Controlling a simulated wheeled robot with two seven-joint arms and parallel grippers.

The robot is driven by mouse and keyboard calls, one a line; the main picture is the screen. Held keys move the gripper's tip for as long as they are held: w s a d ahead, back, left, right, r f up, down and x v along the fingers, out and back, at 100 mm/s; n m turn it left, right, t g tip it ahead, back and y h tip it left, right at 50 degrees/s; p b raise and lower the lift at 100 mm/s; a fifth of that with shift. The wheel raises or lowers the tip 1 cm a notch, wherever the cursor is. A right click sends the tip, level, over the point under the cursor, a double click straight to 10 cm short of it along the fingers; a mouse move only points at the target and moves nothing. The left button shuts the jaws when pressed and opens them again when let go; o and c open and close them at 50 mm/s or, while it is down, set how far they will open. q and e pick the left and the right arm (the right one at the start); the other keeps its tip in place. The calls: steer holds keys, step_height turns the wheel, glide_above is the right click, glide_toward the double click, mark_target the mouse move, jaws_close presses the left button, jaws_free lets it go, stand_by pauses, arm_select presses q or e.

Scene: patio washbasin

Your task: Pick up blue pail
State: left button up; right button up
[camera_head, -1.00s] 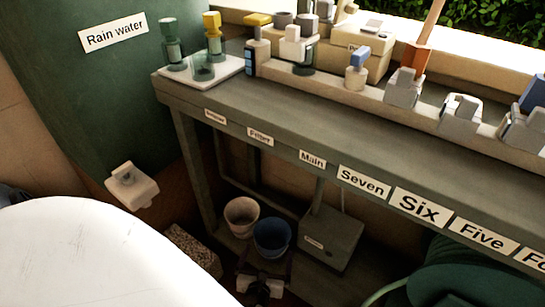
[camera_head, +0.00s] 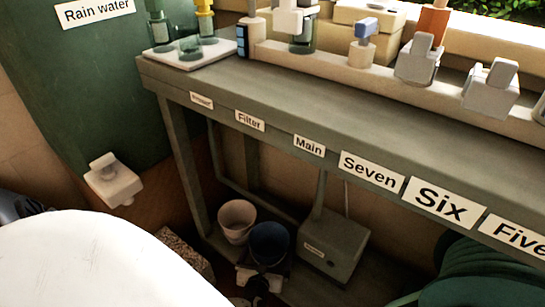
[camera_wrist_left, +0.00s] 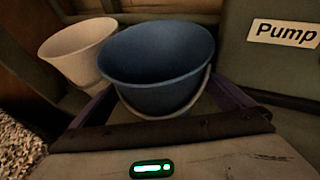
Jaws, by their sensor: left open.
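My left gripper (camera_head: 260,282) is low, at the near side of the blue pail. In the left wrist view its two purple-edged fingers (camera_wrist_left: 165,105) are spread apart, one on either side of the pail's lower part. Whether they touch it I cannot tell. My right gripper does not show.
The pale pail (camera_head: 237,220) stands left of the blue pail, very close. The grey pump box (camera_head: 335,243) stands to the right. The bench (camera_head: 320,115) overhangs them, with a leg (camera_head: 183,160) at left. A green barrel (camera_head: 70,90) and gravel (camera_wrist_left: 18,125) lie left.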

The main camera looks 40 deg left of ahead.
arm_select(q)
steer(key=shift+x, duration=1)
steer(key=shift+s, duration=0.1)
steer(key=c, duration=0.9)
steer(key=shift+c, duration=0.2)
